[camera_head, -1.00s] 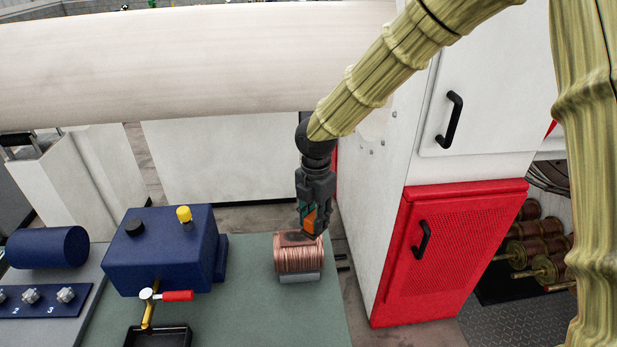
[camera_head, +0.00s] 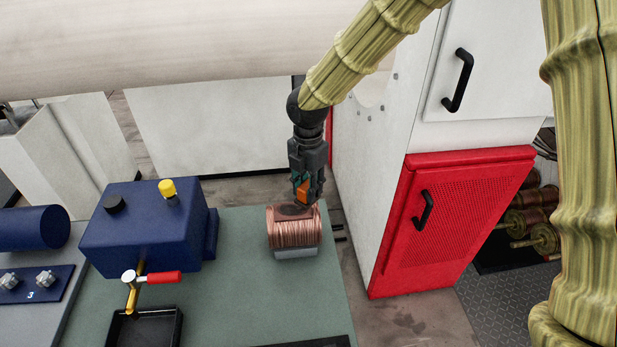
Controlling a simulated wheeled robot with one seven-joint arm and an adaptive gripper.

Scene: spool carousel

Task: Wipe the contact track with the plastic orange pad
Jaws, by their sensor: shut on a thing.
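The orange pad (camera_head: 303,191) is between the fingers of my gripper (camera_head: 306,186), which is shut on it and points down. The contact track appears to be the copper-coloured ribbed drum (camera_head: 293,233) on a grey block on the green bench top. A dark patch (camera_head: 293,211) lies on the drum's upper face. The pad is at the top of the drum, over its right part. I cannot tell whether it touches the surface. The gripper hides part of the pad and the drum's far edge.
A dark blue box (camera_head: 145,232) with a yellow cap and a red-handled tap stands left on the green bench top (camera_head: 225,300). A black tray (camera_head: 145,329) sits below the tap. A white cabinet with a red door (camera_head: 450,225) stands close on the right. A large pale cylinder (camera_head: 170,45) spans above.

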